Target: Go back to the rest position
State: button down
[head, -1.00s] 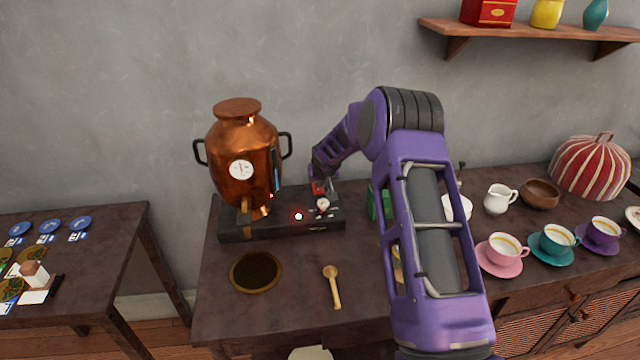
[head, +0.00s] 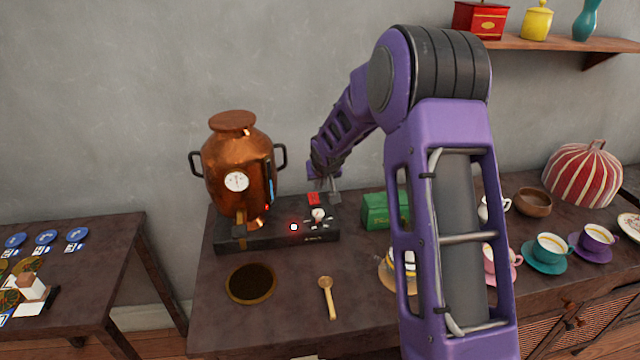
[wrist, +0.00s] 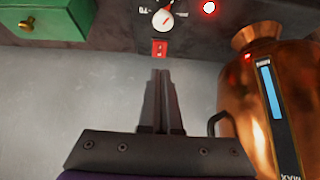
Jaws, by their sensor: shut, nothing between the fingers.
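My gripper (head: 331,187) is shut and empty, above the back right part of the black base unit under the copper urn. In the wrist view my gripper (wrist: 161,78) has its fingers together, with the red switch (wrist: 159,49) beyond their tips and apart from them. The copper urn (head: 226,163) stands on the black base (head: 262,238) to the left of my gripper. A red light (head: 294,227) glows on the base, beside a white dial (head: 318,214). The red switch also shows in the head view (head: 313,198).
A green box (head: 380,212) stands right of the base. A wooden scoop (head: 327,297) and a round dish (head: 251,284) lie in front. Cups, including a teal one (head: 550,248), and a striped cozy (head: 583,176) stand at right. A shelf (head: 540,43) is above; the side table (head: 95,265) is left.

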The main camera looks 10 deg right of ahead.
jog(key=shift+s+r, duration=0.15)
jog(key=shift+s, duration=0.05)
jog(key=s+a+r+m+g+y+b, duration=0.1)
jog(key=s+a+r+m+g+y, duration=0.2)
jog(key=s+m, duration=0.55)
jog(key=s+a+r+m+g+y+b, duration=0.1)
jog(key=s+a+r+m+y+b, duration=0.25)
jog(key=s, duration=0.75)
jog(key=s+a+r+m+g+y+p, duration=0.1)
jog(key=s+a+r+m+g+y, duration=0.2)
jog(key=s+m, duration=0.6)
jog(key=s+d+r+n+t+h+p, duration=0.1)
jog(key=s+d+r+n+h, duration=0.3)
jog(key=n, duration=0.6)
jog(key=s+d+r+n+t+h+p, duration=0.2)
jog(key=s+d+r+n+t+h, duration=0.2)
jog(key=s+n, duration=0.4)
jog(key=d+r+n+h, duration=0.1)
jog(key=d+n, duration=0.1)
jog(key=n, duration=0.1)
jog(key=shift+d, duration=0.3)
